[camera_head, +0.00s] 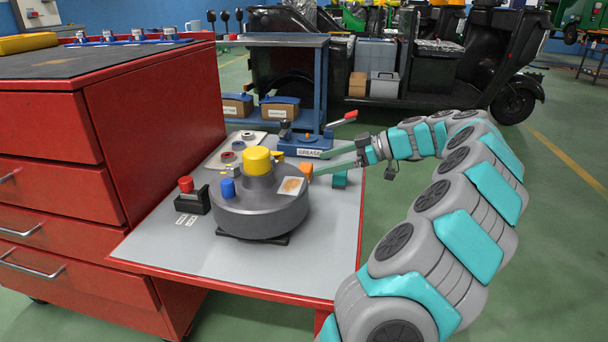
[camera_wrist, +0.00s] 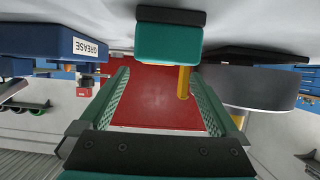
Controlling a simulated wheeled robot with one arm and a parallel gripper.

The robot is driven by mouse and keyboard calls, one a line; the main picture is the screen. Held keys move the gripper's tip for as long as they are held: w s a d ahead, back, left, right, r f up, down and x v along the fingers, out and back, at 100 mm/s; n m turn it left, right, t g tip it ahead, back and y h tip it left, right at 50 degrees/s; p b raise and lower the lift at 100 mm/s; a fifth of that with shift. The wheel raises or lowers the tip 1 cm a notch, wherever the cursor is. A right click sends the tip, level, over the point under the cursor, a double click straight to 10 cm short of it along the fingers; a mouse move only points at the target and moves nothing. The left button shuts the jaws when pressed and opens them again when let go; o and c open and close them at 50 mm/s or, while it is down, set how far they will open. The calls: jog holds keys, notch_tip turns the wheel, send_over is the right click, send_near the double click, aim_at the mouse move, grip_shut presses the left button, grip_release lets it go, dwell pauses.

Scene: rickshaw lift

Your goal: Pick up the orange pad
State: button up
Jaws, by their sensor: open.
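The orange pad (camera_head: 306,170) shows in the head view as a small block against the right side of the round grey drum (camera_head: 262,213). My gripper (camera_head: 318,163) is open, its two long green fingers pointing left, with the nearer fingertip close beside the orange pad. In the wrist view, my gripper (camera_wrist: 165,95) has its fingers wide apart with nothing held between them. A thin yellow-orange upright piece (camera_wrist: 183,82) shows between them, nearer the right finger; I cannot tell for sure whether it is the pad. The drum (camera_wrist: 252,86) is at the right there.
A teal block (camera_head: 340,179) stands on the table below my gripper. The blue GREASE box (camera_head: 304,143) is just behind the fingers. The drum has a yellow cap (camera_head: 257,160) and a blue knob (camera_head: 228,187). The table's front right (camera_head: 325,240) is clear. A red cabinet (camera_head: 150,130) borders the left.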

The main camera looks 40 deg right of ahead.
aim_at(312, 167)
jog(key=x, duration=0.3)
jog(key=shift+w+f, duration=0.25)
jog(key=shift+f, duration=0.2)
jog(key=shift+w+a+f, duration=0.15)
jog(key=shift+w+a, duration=0.1)
jog(key=shift+w, duration=0.1)
jog(key=shift+c, duration=0.2)
jog(key=c, duration=1.4)
